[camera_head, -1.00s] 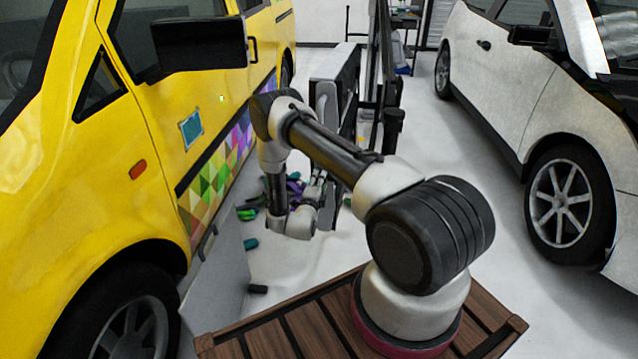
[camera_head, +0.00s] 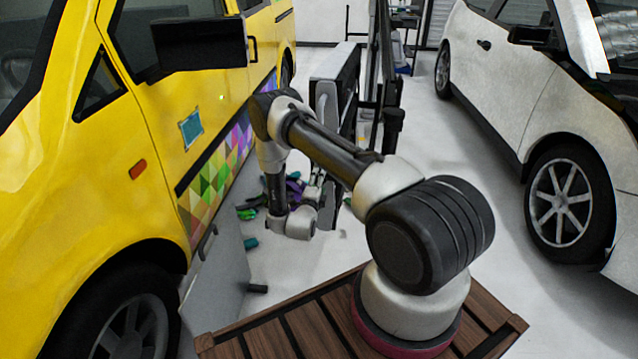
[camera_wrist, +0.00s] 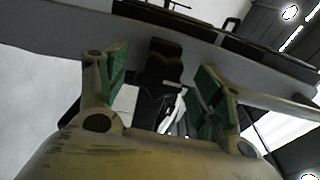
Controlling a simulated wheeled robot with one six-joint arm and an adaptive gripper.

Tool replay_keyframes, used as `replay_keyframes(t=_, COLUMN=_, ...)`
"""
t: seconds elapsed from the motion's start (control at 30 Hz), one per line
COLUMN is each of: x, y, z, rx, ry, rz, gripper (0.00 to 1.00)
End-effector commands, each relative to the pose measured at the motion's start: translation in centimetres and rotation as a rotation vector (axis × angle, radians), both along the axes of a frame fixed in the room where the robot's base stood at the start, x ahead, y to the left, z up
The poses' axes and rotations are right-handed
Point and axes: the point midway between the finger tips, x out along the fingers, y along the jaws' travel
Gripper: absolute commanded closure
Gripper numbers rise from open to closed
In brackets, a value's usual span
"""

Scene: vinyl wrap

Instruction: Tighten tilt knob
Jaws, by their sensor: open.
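A black lobed knob (camera_wrist: 165,62) shows in the wrist view on a long grey bar (camera_wrist: 60,28). I take it to be the tilt knob. My gripper (camera_wrist: 162,76) is open, with green-padded fingers to the left and right of the knob. A gap shows on both sides, and I cannot tell how deep the knob sits between the fingers. In the head view my arm reaches down beside the tall upright machine (camera_head: 338,75). There the fingers are small and partly hidden, and the knob cannot be made out.
A yellow van (camera_head: 150,130) with a coloured triangle pattern stands close on the left, its black mirror (camera_head: 198,43) sticking out. A white car (camera_head: 520,90) stands on the right. Colourful small items (camera_head: 290,188) lie beyond my wrist. White floor (camera_head: 460,165) is clear between machine and car.

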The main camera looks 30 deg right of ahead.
Motion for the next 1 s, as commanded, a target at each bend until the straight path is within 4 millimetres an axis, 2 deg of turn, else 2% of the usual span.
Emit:
replay_keyframes(t=0.17, x=-1.9, y=1.8, z=0.0, rx=-0.001, ry=0.003, rz=0.004, gripper=0.33)
replay_keyframes(t=0.4, x=-5.9, y=5.5, z=0.0, rx=-0.002, ry=0.003, rz=0.005, gripper=0.33)
replay_keyframes(t=0.6, x=-8.2, y=7.4, z=-0.1, rx=0.0, ry=0.003, rz=0.003, gripper=0.33)
replay_keyframes(t=1.0, x=-8.8, y=7.8, z=0.0, rx=0.0, ry=0.001, rz=0.0, gripper=0.33)
